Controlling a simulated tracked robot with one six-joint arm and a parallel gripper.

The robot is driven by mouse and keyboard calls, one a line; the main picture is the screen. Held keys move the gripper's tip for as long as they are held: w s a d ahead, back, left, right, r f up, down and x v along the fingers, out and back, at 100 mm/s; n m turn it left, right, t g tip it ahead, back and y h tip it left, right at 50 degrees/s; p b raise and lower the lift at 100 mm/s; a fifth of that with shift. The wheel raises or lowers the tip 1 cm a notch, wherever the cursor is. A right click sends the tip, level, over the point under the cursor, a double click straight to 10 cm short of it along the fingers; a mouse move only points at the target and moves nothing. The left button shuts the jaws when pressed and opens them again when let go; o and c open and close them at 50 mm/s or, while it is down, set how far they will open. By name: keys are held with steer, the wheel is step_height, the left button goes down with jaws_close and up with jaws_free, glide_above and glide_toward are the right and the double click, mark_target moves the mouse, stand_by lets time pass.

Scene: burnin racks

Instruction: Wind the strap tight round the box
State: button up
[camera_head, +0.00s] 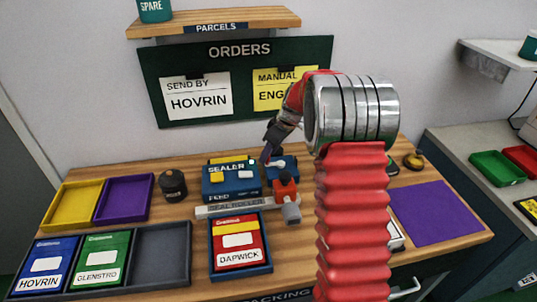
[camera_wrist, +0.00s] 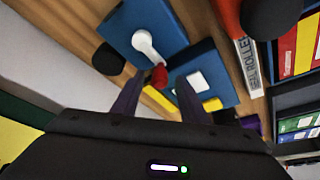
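A blue unit (camera_head: 286,166) stands right of the sealer on the bench. In the wrist view the unit (camera_wrist: 120,25) has a white crank arm (camera_wrist: 143,42) with a red knob (camera_wrist: 158,77) at its end. My gripper (camera_head: 267,157) is over this unit, with its fingers spread. In the wrist view the knob shows in the gap between the fingertips of my gripper (camera_wrist: 160,80), with room on both sides; I cannot tell whether it touches either finger. A red box marked DAPWICK (camera_head: 238,248) lies in a blue tray. I cannot make out a strap.
The blue sealer (camera_head: 230,186) and white seal roller bar (camera_head: 233,208) stand beside the unit. A red tool with a grey end (camera_head: 290,212) stands close by. A black pot (camera_head: 173,185), yellow and purple trays are at left. A purple mat (camera_head: 435,212) lies bare at right.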

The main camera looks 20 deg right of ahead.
steer(key=shift+w+a+f, duration=0.1)
steer(key=shift+w+f, duration=0.1)
steer(key=shift+f, duration=0.3)
steer(key=shift+c, duration=0.6)
jaws_close()
